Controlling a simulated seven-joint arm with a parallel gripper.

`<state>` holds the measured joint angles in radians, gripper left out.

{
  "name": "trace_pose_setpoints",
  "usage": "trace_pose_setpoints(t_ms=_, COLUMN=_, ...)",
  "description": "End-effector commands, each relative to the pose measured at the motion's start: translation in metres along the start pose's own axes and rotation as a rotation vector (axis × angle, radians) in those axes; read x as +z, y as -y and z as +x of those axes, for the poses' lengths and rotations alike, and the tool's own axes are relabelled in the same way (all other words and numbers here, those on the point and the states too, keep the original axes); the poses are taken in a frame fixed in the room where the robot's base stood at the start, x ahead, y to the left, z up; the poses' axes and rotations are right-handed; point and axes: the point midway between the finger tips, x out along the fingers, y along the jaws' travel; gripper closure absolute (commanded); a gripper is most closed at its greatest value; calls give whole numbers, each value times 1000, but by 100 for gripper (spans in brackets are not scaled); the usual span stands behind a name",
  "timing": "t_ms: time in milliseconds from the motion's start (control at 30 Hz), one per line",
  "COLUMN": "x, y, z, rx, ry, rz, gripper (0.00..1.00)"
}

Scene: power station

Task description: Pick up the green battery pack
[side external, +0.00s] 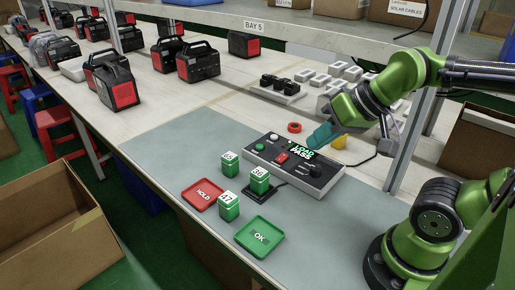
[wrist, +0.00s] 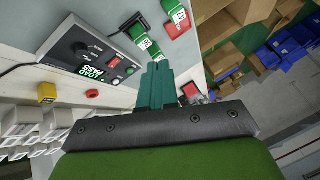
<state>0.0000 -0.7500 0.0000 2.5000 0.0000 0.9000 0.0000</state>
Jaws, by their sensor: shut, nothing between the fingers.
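Three green battery packs with white numbered tops show in the side view. One (side external: 260,181) stands on a black pad (side external: 264,201) in front of the tester. Another (side external: 230,163) is behind and left of it, and the third (side external: 228,207) stands between the red HOLD tray (side external: 202,194) and the green OK tray (side external: 259,237). My gripper (side external: 318,138), with teal fingers, is above the tester's back edge, apart from the packs. In the wrist view its fingers (wrist: 158,82) are together and empty. A pack (wrist: 141,34) shows beyond them there.
The tester (side external: 295,164) has a screen reading LOAD PASS, which also shows in the wrist view (wrist: 88,72). A red ring (side external: 294,127) and a yellow object (side external: 339,142) lie behind it. Black-and-red power stations (side external: 112,82) stand at the left. The front of the grey mat is mostly clear.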

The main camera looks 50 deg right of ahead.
Motion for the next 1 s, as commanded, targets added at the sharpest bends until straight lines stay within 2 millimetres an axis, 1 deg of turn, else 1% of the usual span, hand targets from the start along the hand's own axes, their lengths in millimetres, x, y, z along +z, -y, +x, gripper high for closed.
trace_pose_setpoints(t_ms=67, x=0, y=0, z=0, rx=0, ry=0, rz=0, gripper=100)
trace_pose_setpoints(t_ms=100, x=0, y=0, z=0, rx=0, ry=0, rz=0, gripper=97)
trace_pose_setpoints(t_ms=567, x=0, y=0, z=0, rx=0, ry=0, rz=0, gripper=26)
trace_pose_setpoints(t_ms=833, x=0, y=0, z=0, rx=1, ry=2, rz=0, gripper=26)
trace_pose_setpoints(t_ms=933, x=2, y=-2, z=8, rx=15, ry=34, rz=6, gripper=26)
trace_pose_setpoints(t_ms=1000, x=-2, y=-3, z=17, rx=32, ry=67, rz=9, gripper=26)
